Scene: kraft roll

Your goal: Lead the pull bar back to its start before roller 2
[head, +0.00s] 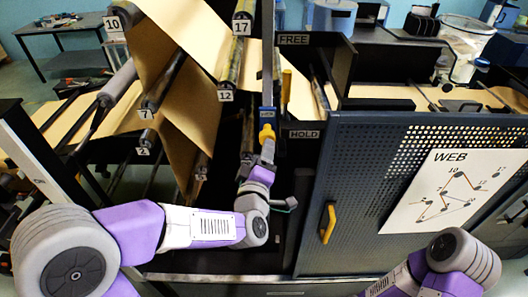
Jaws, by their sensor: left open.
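The brown kraft web (180,75) runs over and between numbered rollers at the left. A small tag (143,152), which seems to read 2, sits at the lower left of the web; its roller is partly hidden. My left gripper (267,144) is open, just below or at a yellow piece (267,132) under a blue and white upright part. I cannot tell whether the fingers touch it. I cannot pick out the pull bar for certain. My right arm (465,258) shows at the lower right; its gripper is out of the picture.
A yellow lever (286,88) stands between the FREE (294,39) and HOLD (304,133) labels. A blue perforated cabinet (350,200) with a yellow handle (328,222) and a WEB diagram (452,190) fills the right. Roller tags 10, 17, 12 and 7 mark the frame.

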